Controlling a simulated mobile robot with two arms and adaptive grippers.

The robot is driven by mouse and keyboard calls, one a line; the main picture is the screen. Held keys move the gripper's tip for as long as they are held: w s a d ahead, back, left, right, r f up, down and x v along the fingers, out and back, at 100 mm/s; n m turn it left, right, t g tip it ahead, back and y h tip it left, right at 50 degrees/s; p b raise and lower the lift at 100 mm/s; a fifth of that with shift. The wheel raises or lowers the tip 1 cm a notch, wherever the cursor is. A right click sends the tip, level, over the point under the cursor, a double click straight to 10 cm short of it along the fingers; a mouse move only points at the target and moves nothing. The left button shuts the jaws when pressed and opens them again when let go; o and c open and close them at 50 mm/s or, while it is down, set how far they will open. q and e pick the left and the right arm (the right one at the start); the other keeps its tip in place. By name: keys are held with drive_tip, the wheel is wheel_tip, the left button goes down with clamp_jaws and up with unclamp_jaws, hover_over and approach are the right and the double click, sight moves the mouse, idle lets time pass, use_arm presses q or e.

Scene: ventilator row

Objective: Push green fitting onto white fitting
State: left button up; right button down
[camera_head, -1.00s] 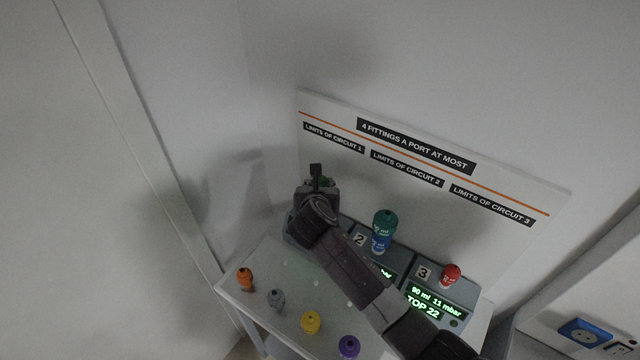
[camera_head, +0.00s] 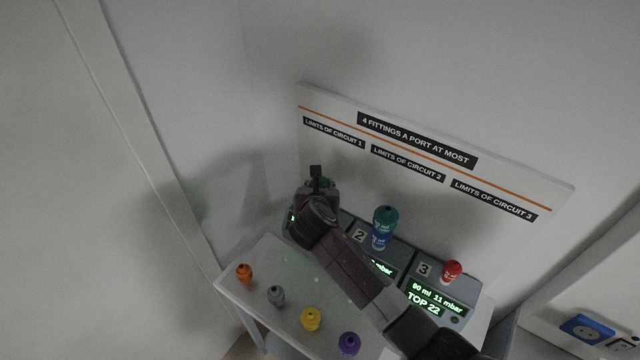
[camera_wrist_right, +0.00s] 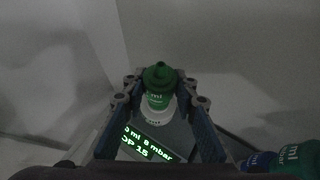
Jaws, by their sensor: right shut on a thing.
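The green fitting (camera_wrist_right: 160,80) is between the fingers of my right gripper (camera_wrist_right: 160,92), which is shut on it. In the head view my right gripper (camera_head: 318,184) is over the leftmost ventilator unit, and only a bit of green shows there. The white fitting (camera_wrist_right: 158,114) is directly below the green one, in line with it in the wrist view. The two look touching or nearly so; I cannot tell how firmly they are joined. The white fitting is hidden by my gripper and arm in the head view. My left gripper is not in view.
A teal fitting (camera_head: 386,215) sits on a blue one (camera_head: 380,240) at port 2. A red fitting (camera_head: 452,268) stands at port 3. Orange (camera_head: 244,273), grey (camera_head: 276,295), yellow (camera_head: 311,318) and purple (camera_head: 349,343) fittings stand along the table front. A sign panel (camera_head: 520,193) rises behind.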

drive_tip(key=shift+s+d+f, duration=0.1)
drive_tip(key=shift+s+f, duration=0.15)
drive_tip(key=shift+f, duration=0.5)
idle(0.8)
drive_tip(key=c, duration=1.9)
unclamp_jaws()
drive_tip(key=shift+c, duration=0.2)
drive_tip(key=o, duration=0.5)
drive_tip(key=shift+w+r, duration=0.1)
drive_tip(key=shift+w, duration=0.05)
drive_tip(key=shift+r, duration=0.1)
drive_tip(key=shift+r, duration=0.1)
drive_tip(key=shift+s+r, duration=0.2)
drive_tip(key=v, duration=1.1)
drive_tip(key=shift+s, duration=0.2)
